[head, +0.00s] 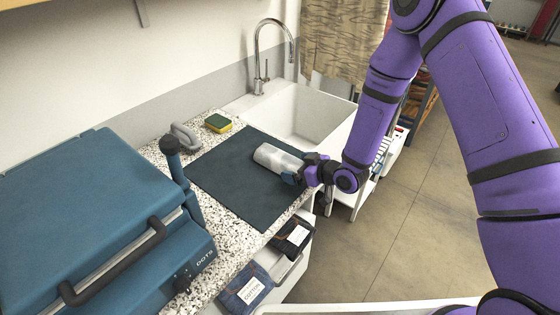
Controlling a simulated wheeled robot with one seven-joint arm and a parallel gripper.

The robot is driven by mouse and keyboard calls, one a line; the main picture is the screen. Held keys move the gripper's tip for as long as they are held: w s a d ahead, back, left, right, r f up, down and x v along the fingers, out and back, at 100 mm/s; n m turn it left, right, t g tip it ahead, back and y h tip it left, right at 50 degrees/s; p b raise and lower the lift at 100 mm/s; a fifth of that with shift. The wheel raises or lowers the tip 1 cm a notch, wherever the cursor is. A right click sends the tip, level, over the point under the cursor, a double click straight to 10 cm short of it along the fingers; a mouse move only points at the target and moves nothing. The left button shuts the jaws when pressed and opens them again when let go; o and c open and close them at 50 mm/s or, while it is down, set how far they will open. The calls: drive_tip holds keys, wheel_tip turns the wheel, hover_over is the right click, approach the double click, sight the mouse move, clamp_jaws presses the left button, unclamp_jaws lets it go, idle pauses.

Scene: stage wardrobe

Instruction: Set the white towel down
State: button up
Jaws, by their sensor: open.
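The white towel (276,158) is a pale rolled bundle on the dark mat (232,190) on the counter, near the mat's right side. My gripper (297,174) is at the towel's right end, low over the mat. Its jaws are open, and the towel's near end lies at or between the fingertips. The fingers are small here, and I cannot tell whether they touch the towel.
A blue press (88,205) with a black handle fills the left. A sponge (218,122) and a grey handled object (184,137) lie behind the mat. The white sink (312,112) is behind right. An open drawer (285,262) with dark folded fabric juts out below.

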drive_tip(key=shift+w+a+f, duration=0.3)
drive_tip(key=shift+w+a, duration=0.1)
drive_tip(key=shift+a, duration=0.1)
drive_tip(key=shift+c, duration=0.5)
drive_tip(key=c, duration=0.7)
drive_tip(key=shift+r, duration=0.1)
drive_tip(key=shift+c, duration=0.2)
